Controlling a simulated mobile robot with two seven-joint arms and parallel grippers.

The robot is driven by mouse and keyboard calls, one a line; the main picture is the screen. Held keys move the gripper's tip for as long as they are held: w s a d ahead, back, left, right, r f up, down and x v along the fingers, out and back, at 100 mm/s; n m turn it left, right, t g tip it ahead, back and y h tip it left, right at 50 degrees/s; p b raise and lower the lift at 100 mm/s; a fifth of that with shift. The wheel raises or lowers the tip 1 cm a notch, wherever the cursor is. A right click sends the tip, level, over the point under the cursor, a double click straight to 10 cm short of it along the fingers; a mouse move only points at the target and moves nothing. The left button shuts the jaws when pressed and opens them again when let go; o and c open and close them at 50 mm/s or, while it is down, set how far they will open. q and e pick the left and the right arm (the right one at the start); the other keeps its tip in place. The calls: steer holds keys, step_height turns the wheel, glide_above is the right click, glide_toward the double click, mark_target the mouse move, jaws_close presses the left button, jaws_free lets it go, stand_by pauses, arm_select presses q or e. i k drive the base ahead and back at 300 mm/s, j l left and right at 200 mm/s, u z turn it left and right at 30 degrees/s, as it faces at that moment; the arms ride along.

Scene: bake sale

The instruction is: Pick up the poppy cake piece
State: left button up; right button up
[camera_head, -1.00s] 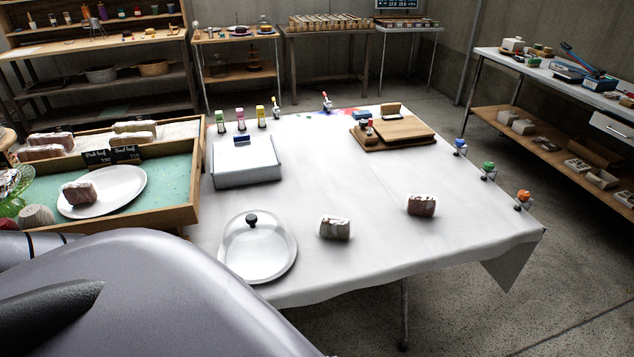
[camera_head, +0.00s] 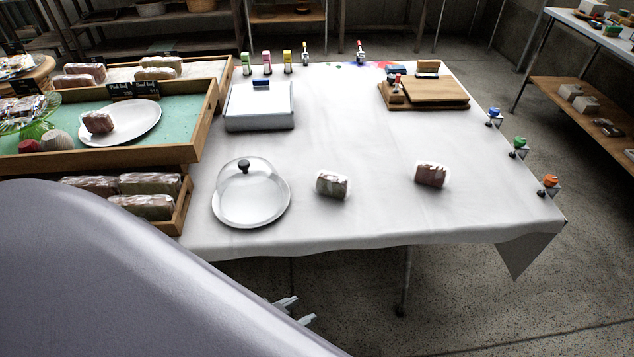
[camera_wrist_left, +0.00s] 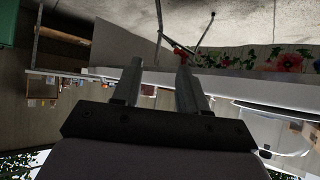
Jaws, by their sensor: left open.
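Two wrapped cake pieces stand on the white table: a whitish-brown one (camera_head: 332,184) near the glass dome and a darker reddish-brown one (camera_head: 432,174) to its right. A third piece (camera_head: 98,122) is on the white plate in the tray at left. I cannot tell which is the poppy piece. My left gripper (camera_head: 296,311) shows low, in front of the table's near edge, apart from all the pieces. In the left wrist view its two fingers (camera_wrist_left: 157,78) are spread with nothing between them. My right gripper is not in view.
A plate under a glass dome (camera_head: 250,200) stands at the table's near left. A white box (camera_head: 259,108) and a wooden board (camera_head: 425,94) stand farther back. A wooden tray (camera_head: 190,140) with loaves is at left. The table around the two pieces is clear.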

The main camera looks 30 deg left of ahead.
mark_target(334, 185)
steer(key=i+l+u, duration=0.1)
steer(key=l+u, duration=0.2)
steer(key=i+l+u, duration=0.1)
steer(key=l+u, duration=0.2)
steer(key=i+l+u, duration=0.15)
steer(key=i+l, duration=0.35)
steer(key=l, duration=0.1)
